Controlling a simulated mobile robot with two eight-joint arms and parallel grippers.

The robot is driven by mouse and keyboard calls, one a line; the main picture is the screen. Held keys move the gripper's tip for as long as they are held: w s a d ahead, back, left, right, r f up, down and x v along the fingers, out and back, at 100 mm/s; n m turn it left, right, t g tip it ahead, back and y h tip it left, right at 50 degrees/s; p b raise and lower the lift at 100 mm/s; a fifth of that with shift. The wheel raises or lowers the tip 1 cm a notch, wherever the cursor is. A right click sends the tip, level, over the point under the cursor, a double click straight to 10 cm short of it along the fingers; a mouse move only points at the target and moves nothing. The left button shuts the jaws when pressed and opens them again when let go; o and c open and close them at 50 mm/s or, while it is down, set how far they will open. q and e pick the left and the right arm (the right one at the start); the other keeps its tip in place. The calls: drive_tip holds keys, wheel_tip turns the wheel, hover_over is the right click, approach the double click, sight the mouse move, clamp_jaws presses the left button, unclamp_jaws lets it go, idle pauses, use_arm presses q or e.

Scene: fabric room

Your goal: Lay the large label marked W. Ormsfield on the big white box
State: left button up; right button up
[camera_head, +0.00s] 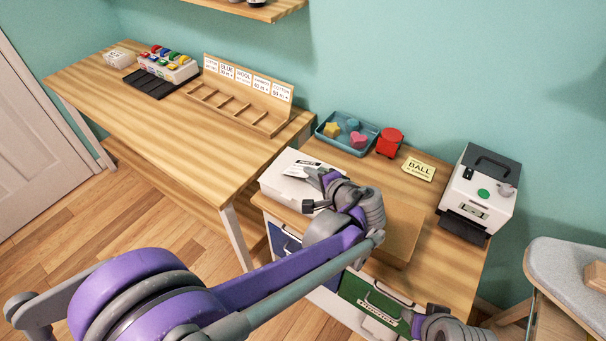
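The big white box (279,184) stands at the left end of the right-hand cabinet top. A white label (299,168) with dark print shows over the top of the box and looks laid on it; its name is too small to read. My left gripper (311,191) is just over the right part of the box, beside the label. Its two fingers are apart with nothing seen between them. My gripper and wrist hide the box's right side. Part of my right arm's end (440,325) shows at the bottom right; its fingers cannot be made out.
A brown box (402,235) lies right of my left wrist. Behind are a blue tray (332,134) with colored shapes, a red container (389,142), a yellow BALL card (418,170) and a label printer (481,190). The left table (150,125) has clear room at its front.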

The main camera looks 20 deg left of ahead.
use_arm(q)
drive_tip(key=p+v, duration=0.2)
drive_tip(key=v, duration=0.5)
use_arm(e)
drive_tip(key=shift+w+r, duration=0.15)
drive_tip(key=shift+r, duration=0.5)
drive_tip(key=shift+w+r, duration=0.15)
drive_tip(key=shift+r, duration=0.5)
use_arm(q)
drive_tip(key=shift+s+d+r, duration=0.1)
drive_tip(key=shift+s+r, duration=0.05)
use_arm(e)
drive_tip(key=shift+r, duration=0.1)
use_arm(q)
wheel_tip(320, 180, up, 7)
drive_tip(key=s+d+p, duration=0.1)
drive_tip(key=p, duration=0.3)
drive_tip(key=shift+s+d+p, duration=0.3)
drive_tip(key=shift+d, duration=0.1)
use_arm(e)
wheel_tip(320, 180, up, 6)
drive_tip(key=w, duration=0.2)
drive_tip(key=shift+t, duration=0.3)
use_arm(q)
drive_tip(key=shift+s+r, duration=0.1)
use_arm(e)
drive_tip(key=shift+f, duration=0.2)
